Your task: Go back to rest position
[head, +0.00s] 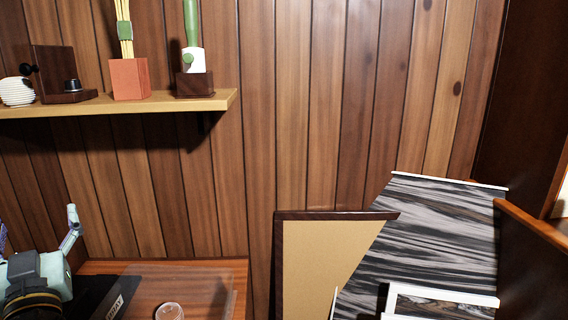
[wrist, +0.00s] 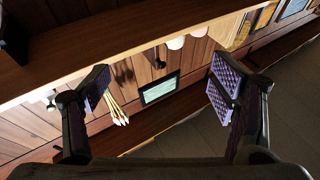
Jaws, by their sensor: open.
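My gripper (wrist: 160,92) shows in the wrist view with its two dark fingers and purple ribbed pads spread wide apart. It is open and nothing is between the pads. Paneled wall, a long wooden board edge (wrist: 150,38) and small objects lie beyond the fingers.
In the head view a wooden shelf (head: 150,104) holds several small ornaments. Below it a wooden tabletop (head: 205,272) bears a small clear cup (head: 170,311). A cork board (head: 310,265) and a black-and-white streaked panel (head: 430,230) stand at the right.

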